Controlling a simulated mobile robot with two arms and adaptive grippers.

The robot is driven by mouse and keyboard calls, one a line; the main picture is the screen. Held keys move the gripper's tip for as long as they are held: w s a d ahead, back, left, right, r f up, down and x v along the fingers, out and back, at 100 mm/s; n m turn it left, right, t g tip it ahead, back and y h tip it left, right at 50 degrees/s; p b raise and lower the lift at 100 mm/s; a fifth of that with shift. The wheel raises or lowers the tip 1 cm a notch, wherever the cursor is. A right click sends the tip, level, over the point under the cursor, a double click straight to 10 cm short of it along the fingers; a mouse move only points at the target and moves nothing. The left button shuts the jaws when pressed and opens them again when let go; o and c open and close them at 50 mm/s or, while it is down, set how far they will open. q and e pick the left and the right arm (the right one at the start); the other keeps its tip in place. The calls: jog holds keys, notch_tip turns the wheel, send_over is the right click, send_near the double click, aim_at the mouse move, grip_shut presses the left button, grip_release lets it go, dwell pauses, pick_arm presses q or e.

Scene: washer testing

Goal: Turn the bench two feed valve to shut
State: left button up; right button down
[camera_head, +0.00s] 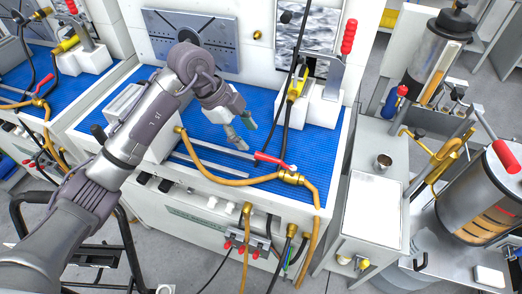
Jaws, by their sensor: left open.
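On the middle bench's blue mat, a valve with a red lever handle (270,159) sits by the front edge. A brass fitting (291,178) lies just below it, joined to tan hoses. The lever points up and left from the fitting, slanted across the hose line. I cannot read a bench number. My left gripper (244,134) comes in from the left over the mat. Its fingers are apart and empty, up and left of the red lever, with a small gap in the picture. My right gripper is not in view.
A white fixture with a red-handled clamp (348,37) stands at the mat's back right. A tan hose (205,165) runs along the front. Small red-handled taps (240,249) sit below the bench front. A steel cart (372,215) stands at the right.

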aim_at(262, 154)
pick_arm(q)
jog(key=p+x, duration=0.1)
jog(key=x, duration=0.8)
jog(key=shift+f, duration=0.15)
grip_shut()
